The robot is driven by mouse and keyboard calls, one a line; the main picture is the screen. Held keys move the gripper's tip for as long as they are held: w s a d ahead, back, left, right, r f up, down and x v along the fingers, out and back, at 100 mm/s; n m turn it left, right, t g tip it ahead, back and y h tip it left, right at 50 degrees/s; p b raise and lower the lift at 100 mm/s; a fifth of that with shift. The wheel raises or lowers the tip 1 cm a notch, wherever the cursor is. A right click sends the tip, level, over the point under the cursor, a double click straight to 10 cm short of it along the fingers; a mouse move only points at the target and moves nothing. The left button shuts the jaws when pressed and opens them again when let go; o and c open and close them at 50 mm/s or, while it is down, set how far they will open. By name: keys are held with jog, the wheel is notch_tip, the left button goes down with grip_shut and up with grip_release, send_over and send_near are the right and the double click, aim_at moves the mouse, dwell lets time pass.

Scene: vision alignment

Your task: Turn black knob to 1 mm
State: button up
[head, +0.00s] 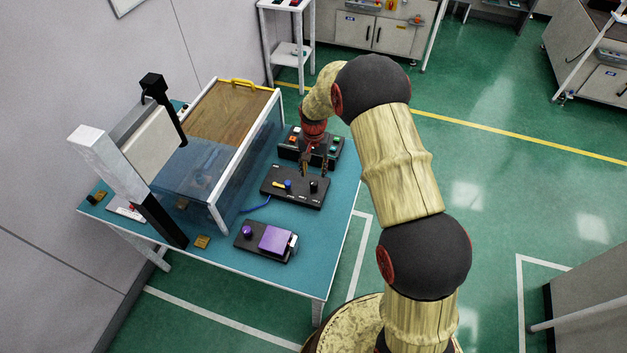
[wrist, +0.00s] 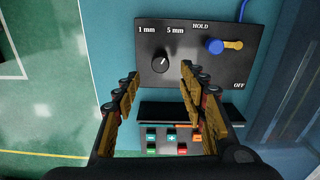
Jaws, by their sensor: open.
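The black knob (wrist: 160,63) sits on a dark control panel (wrist: 210,75), below the white labels "1 mm" and "5 mm" in the wrist view. A thin light mark on the knob slants toward the upper right, toward the "5 mm" side. In the head view the knob (head: 313,186) is at the right of the panel (head: 284,195). My gripper (wrist: 158,76) is open and empty. Its fingertips are spread to either side of the knob and just short of it in the wrist view; no contact shows. My gripper (head: 314,172) is above the panel's back edge in the head view.
A blue knob with a yellow lever (wrist: 222,46) shares the panel, between "HOLD" and "OFF". A button box (head: 310,146) stands behind the panel. A purple-topped device (head: 275,239) lies in front. A clear-sided enclosure (head: 222,150) stands left on the teal table (head: 320,262).

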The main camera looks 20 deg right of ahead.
aim_at(314, 182)
notch_tip(314, 182, down, 8)
jog(key=shift+r, duration=0.15)
dwell(0.3)
jog(key=c, duration=0.3)
jog(key=c, duration=0.8)
